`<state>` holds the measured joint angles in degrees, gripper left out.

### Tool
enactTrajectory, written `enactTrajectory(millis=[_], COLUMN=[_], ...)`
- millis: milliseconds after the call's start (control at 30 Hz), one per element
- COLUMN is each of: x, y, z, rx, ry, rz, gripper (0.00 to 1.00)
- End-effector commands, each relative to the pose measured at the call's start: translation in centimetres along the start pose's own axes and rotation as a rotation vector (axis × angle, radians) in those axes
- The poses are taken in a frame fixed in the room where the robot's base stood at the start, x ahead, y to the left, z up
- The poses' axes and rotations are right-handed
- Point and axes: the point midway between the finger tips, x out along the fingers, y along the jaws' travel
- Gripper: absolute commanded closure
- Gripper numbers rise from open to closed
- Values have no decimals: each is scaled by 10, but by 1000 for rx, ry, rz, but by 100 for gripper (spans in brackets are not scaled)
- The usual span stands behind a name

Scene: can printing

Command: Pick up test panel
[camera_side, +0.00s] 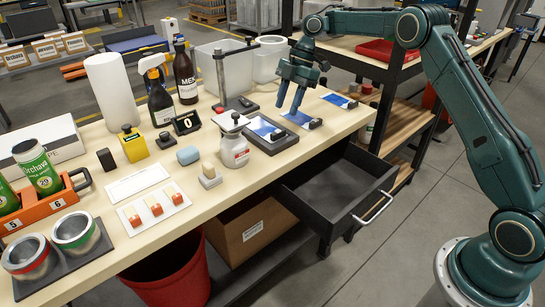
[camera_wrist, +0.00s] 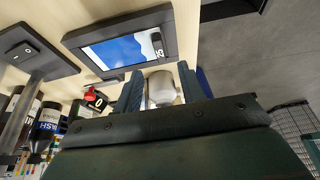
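My gripper (camera_side: 289,108) is open above the back right of the bench, with its fingers pointing down. Between the fingers in the wrist view (camera_wrist: 160,84) I see no held panel; a white rounded container shows beyond them. A blue-and-white panel (camera_side: 298,118) with a dark clip lies on the bench just below the fingers. A second such panel (camera_side: 336,100) lies to the right. A third panel (camera_side: 262,128) sits in a dark frame to the left; a framed panel (camera_wrist: 118,50) also fills the upper wrist view.
A white spray cup (camera_side: 234,151) stands left of the framed panel. A dark stand (camera_side: 221,75) with a post rises behind it. Bottles (camera_side: 185,75) and a tall white roll (camera_side: 112,92) stand farther left. An open drawer (camera_side: 340,180) juts out below the bench's front edge.

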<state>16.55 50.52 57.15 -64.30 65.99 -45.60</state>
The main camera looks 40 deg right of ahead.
Motion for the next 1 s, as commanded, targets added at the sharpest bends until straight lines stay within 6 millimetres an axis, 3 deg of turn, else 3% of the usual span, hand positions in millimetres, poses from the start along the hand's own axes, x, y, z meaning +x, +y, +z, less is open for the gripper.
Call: enactTrajectory(millis=[1000], x=[23], y=[0], z=[-1], rx=[0], ry=[1], rz=[-1], gripper=[60])
